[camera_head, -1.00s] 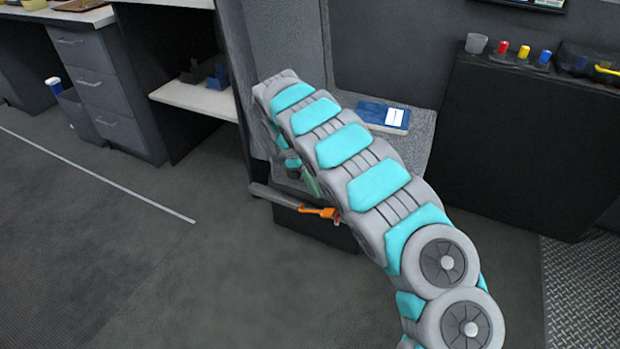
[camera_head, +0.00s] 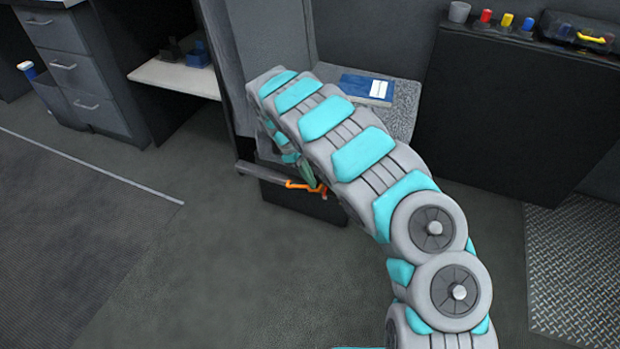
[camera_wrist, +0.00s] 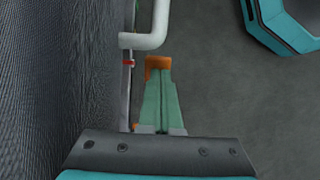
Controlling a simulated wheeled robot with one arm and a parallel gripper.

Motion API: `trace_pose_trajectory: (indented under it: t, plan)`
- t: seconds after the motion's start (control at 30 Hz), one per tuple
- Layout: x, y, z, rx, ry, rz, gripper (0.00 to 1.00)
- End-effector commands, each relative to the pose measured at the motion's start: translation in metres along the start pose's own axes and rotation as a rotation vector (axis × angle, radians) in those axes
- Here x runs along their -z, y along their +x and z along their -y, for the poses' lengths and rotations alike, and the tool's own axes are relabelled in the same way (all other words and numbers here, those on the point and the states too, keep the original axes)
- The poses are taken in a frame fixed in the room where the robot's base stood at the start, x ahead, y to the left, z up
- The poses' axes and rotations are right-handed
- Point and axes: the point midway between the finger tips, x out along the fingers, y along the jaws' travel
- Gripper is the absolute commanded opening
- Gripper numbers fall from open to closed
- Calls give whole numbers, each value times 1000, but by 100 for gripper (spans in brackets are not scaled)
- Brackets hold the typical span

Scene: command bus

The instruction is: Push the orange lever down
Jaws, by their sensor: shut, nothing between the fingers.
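The orange lever (camera_head: 298,185) sticks out low at the side of the grey seat, by the end of a grey bar, in the head view. In the wrist view, an orange end of it (camera_wrist: 158,64) shows just past my fingertips, and a small orange bit shows left of the finger base. My gripper (camera_wrist: 159,82) has its green fingers together, with nothing held. They lie over the lever's middle in the wrist view and hide it. In the head view, a green finger (camera_head: 307,174) shows right at the lever; I cannot tell whether they touch. My arm hides part of the seat.
The seat (camera_head: 402,106) carries a blue booklet (camera_head: 366,88). A dark cabinet (camera_head: 500,120) with a cup and coloured items stands right. Drawers (camera_head: 75,65) and a shelf (camera_head: 175,78) stand left. A white pipe (camera_wrist: 148,38) is near my fingertips. Floor at front left is clear.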

Motion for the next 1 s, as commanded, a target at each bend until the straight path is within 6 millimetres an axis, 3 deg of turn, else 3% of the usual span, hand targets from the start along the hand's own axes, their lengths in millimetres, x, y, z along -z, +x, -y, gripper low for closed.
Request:
trace_pose_trajectory:
  t: [0.37,1.0]
  plan:
    - [-6,13,0,3,0,-128,0]
    - [-5,54,1,0,1,-346,0]
